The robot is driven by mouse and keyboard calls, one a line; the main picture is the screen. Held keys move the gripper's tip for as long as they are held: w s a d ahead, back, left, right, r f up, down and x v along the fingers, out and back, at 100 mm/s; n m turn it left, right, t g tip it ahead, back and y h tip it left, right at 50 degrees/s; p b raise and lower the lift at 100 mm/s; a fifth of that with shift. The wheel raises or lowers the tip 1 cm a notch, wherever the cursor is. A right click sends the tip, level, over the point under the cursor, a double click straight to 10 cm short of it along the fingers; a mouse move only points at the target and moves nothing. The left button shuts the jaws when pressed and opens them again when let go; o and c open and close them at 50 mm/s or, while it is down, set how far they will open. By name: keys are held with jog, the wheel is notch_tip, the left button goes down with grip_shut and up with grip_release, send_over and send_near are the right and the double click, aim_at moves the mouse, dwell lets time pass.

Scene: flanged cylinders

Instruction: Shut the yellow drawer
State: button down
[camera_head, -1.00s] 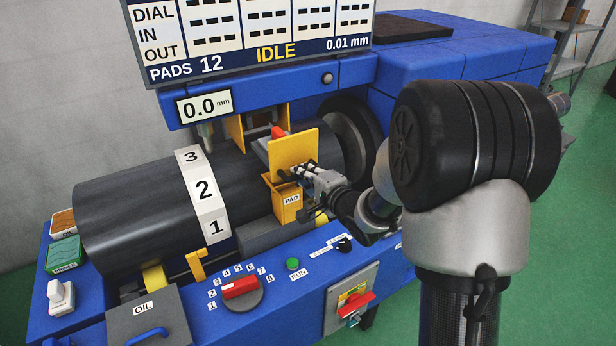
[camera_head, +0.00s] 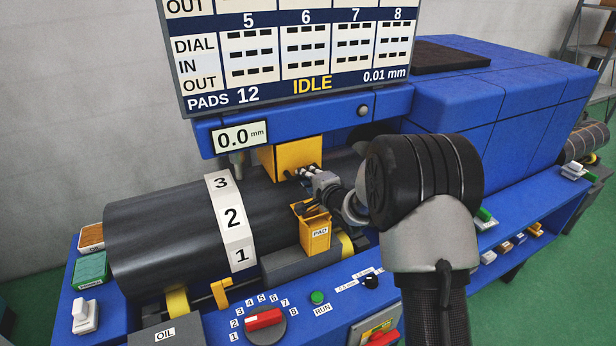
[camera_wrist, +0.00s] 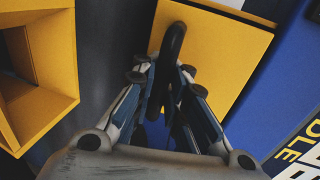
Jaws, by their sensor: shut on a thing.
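The yellow drawer (camera_head: 281,160) is under the blue housing, behind the black cylinder. In the head view its front sits back against the housing and I see no open tray; my arm hides part of its right side. My gripper (camera_head: 304,174) is in front of it. In the wrist view the drawer's flat yellow front (camera_wrist: 225,50) fills the top middle. Its black curved handle (camera_wrist: 173,42) stands between my fingers, and my gripper (camera_wrist: 168,85) is shut on it.
The yellow open-topped PAD box (camera_head: 316,236) stands just below my gripper and shows at the left of the wrist view (camera_wrist: 40,90). The large black cylinder (camera_head: 160,235) lies to the left. A control ledge with a red dial (camera_head: 263,318) is in front.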

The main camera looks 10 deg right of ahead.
jog(key=c, duration=1.9)
grip_release()
jog(key=shift+s+d+r, duration=0.1)
jog(key=shift+s, duration=0.05)
jog(key=o, duration=0.3)
jog(key=shift+s, duration=0.1)
jog(key=v, duration=1.1)
jog(key=shift+s, duration=0.4)
jog(key=shift+d+r, duration=0.1)
jog(key=shift+d, duration=0.05)
